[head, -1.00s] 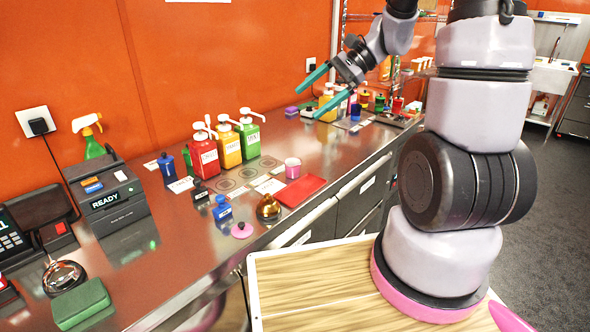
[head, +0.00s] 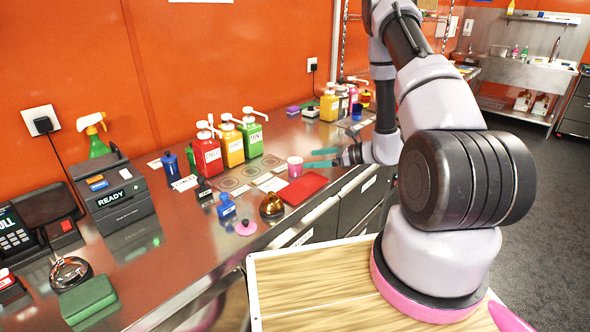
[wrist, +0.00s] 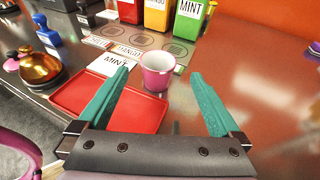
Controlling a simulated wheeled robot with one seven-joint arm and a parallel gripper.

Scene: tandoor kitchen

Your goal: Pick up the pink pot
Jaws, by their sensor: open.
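The pink pot (head: 295,166) is a small cup with a pale inside. It stands upright on the steel counter, just behind the red tray. In the wrist view the pot (wrist: 157,72) is ahead of and between the teal fingers, a little beyond their tips. My gripper (head: 322,158) is low over the counter to the right of the pot, open and empty. In the wrist view my gripper (wrist: 160,78) has its fingers wide apart, the left one over the red tray. I cannot tell whether a finger touches the pot.
The red tray (head: 303,188) lies in front of the pot. Green (head: 252,134), yellow (head: 231,143) and red (head: 207,152) pump bottles stand behind to the left. A brass-coloured dome (head: 271,205) is at front left. In the wrist view, the counter right of the pot is clear.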

